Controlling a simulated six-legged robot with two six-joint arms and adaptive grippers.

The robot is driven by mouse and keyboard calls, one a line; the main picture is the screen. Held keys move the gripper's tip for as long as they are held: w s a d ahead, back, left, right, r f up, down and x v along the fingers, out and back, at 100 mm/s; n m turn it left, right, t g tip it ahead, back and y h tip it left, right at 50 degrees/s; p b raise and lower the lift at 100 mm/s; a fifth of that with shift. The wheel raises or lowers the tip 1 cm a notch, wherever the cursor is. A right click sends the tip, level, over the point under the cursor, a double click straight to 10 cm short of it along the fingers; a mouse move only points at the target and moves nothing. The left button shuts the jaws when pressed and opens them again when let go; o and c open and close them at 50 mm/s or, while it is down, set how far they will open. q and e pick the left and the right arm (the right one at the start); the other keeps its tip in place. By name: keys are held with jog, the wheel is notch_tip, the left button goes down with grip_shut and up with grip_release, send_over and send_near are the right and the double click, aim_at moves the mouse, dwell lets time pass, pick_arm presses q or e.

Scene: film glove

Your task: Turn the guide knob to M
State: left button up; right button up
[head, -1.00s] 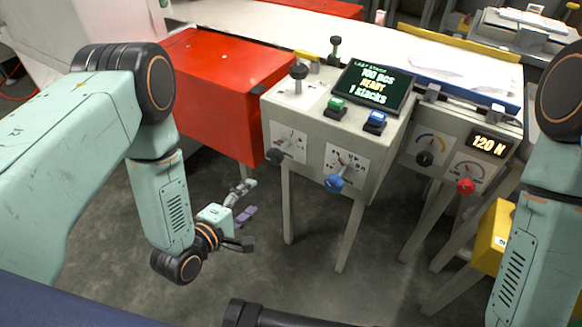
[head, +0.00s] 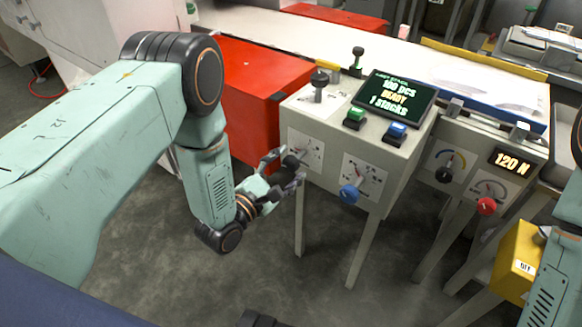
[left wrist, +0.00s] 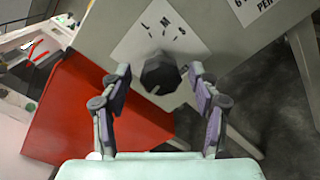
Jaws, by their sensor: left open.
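The guide knob (left wrist: 160,74) is black and faceted, on a white plate (left wrist: 150,40) lettered L, M and S in the left wrist view. A small light mark shows on the knob's lower edge there; I cannot tell surely which letter it is set to. In the head view the knob (head: 291,162) is on the left of the console front, partly hidden by my fingers. My left gripper (head: 282,167) is open, its fingers on either side of the knob, with gaps showing in the wrist view. My right gripper is out of view.
A blue knob (head: 349,194) sits right of the guide knob on the same console (head: 330,160). A red cabinet (head: 262,85) stands close on the left. A screen (head: 399,98), green and blue buttons and a lever are on top. A red knob (head: 486,206) is farther right.

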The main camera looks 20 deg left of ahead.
pick_arm(q)
jog(key=shift+w+d, duration=0.3)
jog(key=shift+w, duration=0.2)
jog(key=c, duration=1.2)
